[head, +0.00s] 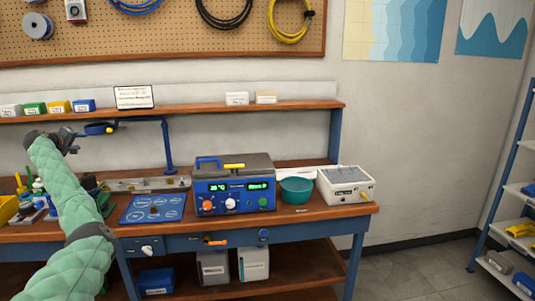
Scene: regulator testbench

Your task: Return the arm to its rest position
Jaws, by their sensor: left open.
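My left arm (72,205), in a pale green padded sleeve, rises from the bottom left of the head view. It stands in front of the left part of the workbench. My left gripper (71,140) is dark and small at its upper end, raised above the bench top and just below the shelf. It is open, and I see nothing held in it. My right arm and right gripper are not in view.
The bench holds a blue regulator unit (233,190), a teal bowl (296,189), a white box (345,184) and a blue mat (153,208). A shelf rack (505,190) stands at right; floor between is clear.

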